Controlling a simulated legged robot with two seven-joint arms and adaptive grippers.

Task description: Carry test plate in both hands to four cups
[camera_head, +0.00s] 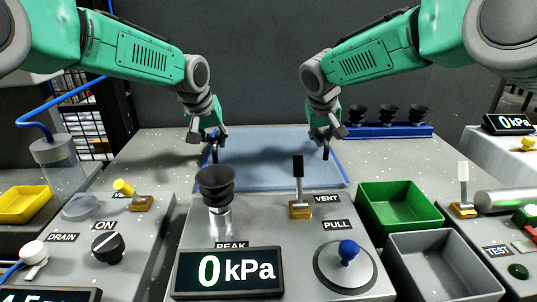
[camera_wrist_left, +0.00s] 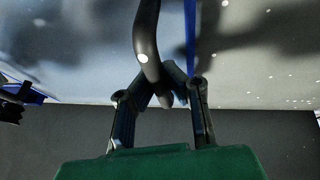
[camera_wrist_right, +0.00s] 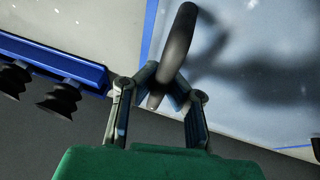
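The test plate (camera_head: 268,168) is a wide, pale blue translucent sheet with blue side edges and a dark curved handle at each side. It lies level over the grey speckled table; I cannot tell whether it touches it. My left gripper (camera_head: 215,142) has its fingers closed on the left handle (camera_wrist_left: 148,45). My right gripper (camera_head: 325,137) has its fingers closed on the right handle (camera_wrist_right: 178,45). Three black bellows cups (camera_head: 388,114) stand on a blue rack at the back right. A larger black bellows cup (camera_head: 215,186) stands on a metal stem on the front console.
The console carries a 0 kPa display (camera_head: 228,272), a vent lever (camera_head: 299,190) and a blue pull knob (camera_head: 348,252). A green bin (camera_head: 398,204) and a grey bin (camera_head: 440,262) stand right. A clear cylinder (camera_head: 58,172) stands left. The table is bare left of the plate.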

